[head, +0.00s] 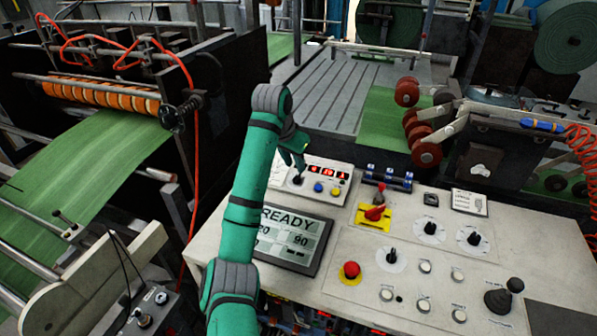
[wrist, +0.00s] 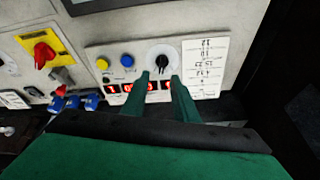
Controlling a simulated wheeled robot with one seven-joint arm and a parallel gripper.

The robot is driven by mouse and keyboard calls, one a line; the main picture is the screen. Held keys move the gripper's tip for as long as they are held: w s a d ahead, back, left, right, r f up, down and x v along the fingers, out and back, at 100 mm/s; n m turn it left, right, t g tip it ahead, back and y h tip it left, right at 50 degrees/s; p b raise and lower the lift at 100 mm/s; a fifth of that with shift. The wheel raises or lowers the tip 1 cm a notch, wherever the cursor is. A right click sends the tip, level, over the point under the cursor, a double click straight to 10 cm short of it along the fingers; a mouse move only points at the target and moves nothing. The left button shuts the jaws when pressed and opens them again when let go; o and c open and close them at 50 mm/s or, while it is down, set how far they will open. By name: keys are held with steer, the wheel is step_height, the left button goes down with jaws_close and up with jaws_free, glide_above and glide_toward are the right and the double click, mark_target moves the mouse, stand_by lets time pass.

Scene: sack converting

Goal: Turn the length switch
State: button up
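A small white panel with red digit displays, a yellow button and a blue button carries a black rotary knob on a pale round dial; I take this knob to be the length switch, though I cannot read its label. The knob (wrist: 162,63) is at the upper middle of the wrist view, and in the head view (head: 297,180) it sits at the panel's left. My gripper (wrist: 161,77) is open, its two green fingers apart with their tips at either side of the knob's near end. I cannot tell whether they touch it. In the head view my gripper (head: 298,164) is just over the knob.
A READY screen (head: 290,240) lies nearer me on the white console. A red switch on a yellow plate (head: 374,215), blue switches (head: 388,177), a red mushroom button (head: 350,270), more knobs and a joystick (head: 502,298) stand to the right. A number chart (wrist: 209,70) borders the knob.

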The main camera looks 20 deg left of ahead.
mark_target(297, 175)
steer(key=x, duration=0.5)
steer(key=shift+s+a, duration=0.25)
steer(key=shift+s, duration=0.05)
steer(key=shift+w+d+f, duration=0.1)
steer(key=shift+w+f, duration=0.2)
steer(key=shift+f, duration=0.2)
jaws_close()
